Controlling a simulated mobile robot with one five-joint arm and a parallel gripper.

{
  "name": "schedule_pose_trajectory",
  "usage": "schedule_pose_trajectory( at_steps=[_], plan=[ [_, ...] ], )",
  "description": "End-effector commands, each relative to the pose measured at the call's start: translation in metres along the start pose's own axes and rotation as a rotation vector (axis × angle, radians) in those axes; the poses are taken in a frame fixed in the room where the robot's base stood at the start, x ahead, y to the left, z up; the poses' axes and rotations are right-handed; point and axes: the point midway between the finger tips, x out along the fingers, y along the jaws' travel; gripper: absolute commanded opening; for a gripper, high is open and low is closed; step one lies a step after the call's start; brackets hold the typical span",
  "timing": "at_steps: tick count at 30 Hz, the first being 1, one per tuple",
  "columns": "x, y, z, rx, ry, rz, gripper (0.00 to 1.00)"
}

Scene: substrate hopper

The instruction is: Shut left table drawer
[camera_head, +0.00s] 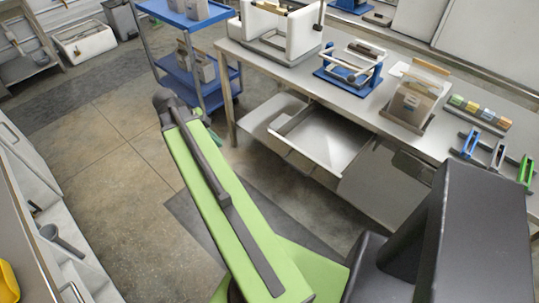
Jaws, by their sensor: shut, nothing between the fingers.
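The steel table (285,72) stands at the right. Its left drawer (325,136) is pulled out beneath the tabletop, and its bare metal inside shows from above. It looks empty. The panel to its right (385,185) looks flush with the table, with a dark handle on it. My green arm (215,190) rises from the bottom middle to a dark joint at the upper left, apart from the drawer in the picture.
A blue cart (190,80) stands left of the table. White and blue devices, a brown-lidded box (415,95) and colored small items stand on the tabletop. A counter (50,240) runs along the left edge. The tiled floor (115,165) between is clear.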

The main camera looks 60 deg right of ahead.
Motion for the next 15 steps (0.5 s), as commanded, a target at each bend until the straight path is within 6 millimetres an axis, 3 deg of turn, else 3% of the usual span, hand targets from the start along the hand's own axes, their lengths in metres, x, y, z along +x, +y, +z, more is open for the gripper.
schedule_pose_trajectory(
  at_steps=[1, 3, 6, 9, 15],
  plan=[
    [0.030, -0.007, -0.019, 0.185, 0.042, 0.014, 0.00],
    [0.049, -0.013, -0.047, 0.407, 0.095, 0.019, 0.00],
    [0.064, -0.017, -0.072, 0.612, 0.144, 0.015, 0.00],
    [0.068, -0.018, -0.084, 0.700, 0.166, 0.010, 0.00],
    [0.076, -0.017, -0.085, 0.714, 0.168, 0.010, 0.00]
  ],
)
